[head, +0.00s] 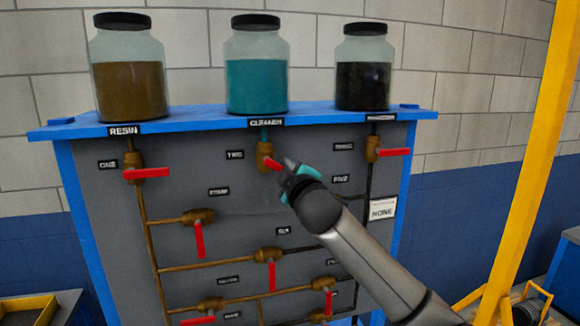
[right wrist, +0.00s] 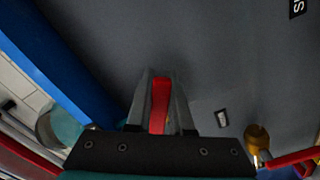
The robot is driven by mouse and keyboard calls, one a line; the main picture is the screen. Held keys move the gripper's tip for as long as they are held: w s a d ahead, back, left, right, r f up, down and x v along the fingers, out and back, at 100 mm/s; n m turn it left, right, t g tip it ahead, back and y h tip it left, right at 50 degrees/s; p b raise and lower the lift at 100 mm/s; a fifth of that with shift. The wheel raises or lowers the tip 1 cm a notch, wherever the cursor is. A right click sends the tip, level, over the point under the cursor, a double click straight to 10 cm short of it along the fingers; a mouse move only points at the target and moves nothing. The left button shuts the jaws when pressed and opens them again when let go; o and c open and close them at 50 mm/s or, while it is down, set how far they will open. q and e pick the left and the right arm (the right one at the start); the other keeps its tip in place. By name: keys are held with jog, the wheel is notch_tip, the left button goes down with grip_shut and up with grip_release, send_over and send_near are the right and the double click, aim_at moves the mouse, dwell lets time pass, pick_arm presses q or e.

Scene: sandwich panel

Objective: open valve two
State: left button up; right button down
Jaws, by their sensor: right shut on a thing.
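Valve two (head: 264,157) is a brass body under the CLEANER label on the grey panel, with the label TWO to its left. Its red handle (head: 272,165) slants down to the right from the body. My right gripper (head: 284,167) is at this handle. In the right wrist view, the red handle (right wrist: 159,105) stands between the two fingers of my right gripper (right wrist: 161,90), which is shut on it. The fingers hide part of the handle in the head view. My left gripper is not in view.
Valve one's red handle (head: 146,173) and valve three's red handle (head: 395,152) lie level on either side. Jars of brown, teal (head: 257,85) and black liquid stand on the blue shelf (head: 195,119). Several other red-handled valves sit lower. A yellow post (head: 525,150) stands at right.

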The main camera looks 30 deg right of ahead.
jog(key=shift+w+a+f+m+p, duration=0.2)
jog(key=shift+a+f+m+p, duration=0.35)
jog(key=shift+m, duration=1.35)
jog(key=shift+w+a+f+m+p, duration=0.2)
jog(key=shift+a+m, duration=0.65)
jog(key=shift+m, duration=1.05)
jog(key=shift+w+a+f+m+p, duration=0.2)
jog(key=shift+a+f+m, duration=0.4)
jog(key=shift+m, duration=1.3)
jog(key=shift+a+r, duration=0.15)
jog(key=c, duration=0.8)
grip_release()
jog(key=shift+s, duration=0.1)
jog(key=b+v, duration=0.1)
jog(key=v, duration=1.4)
jog(key=shift+b, duration=0.3)
jog(key=shift+s, duration=0.1)
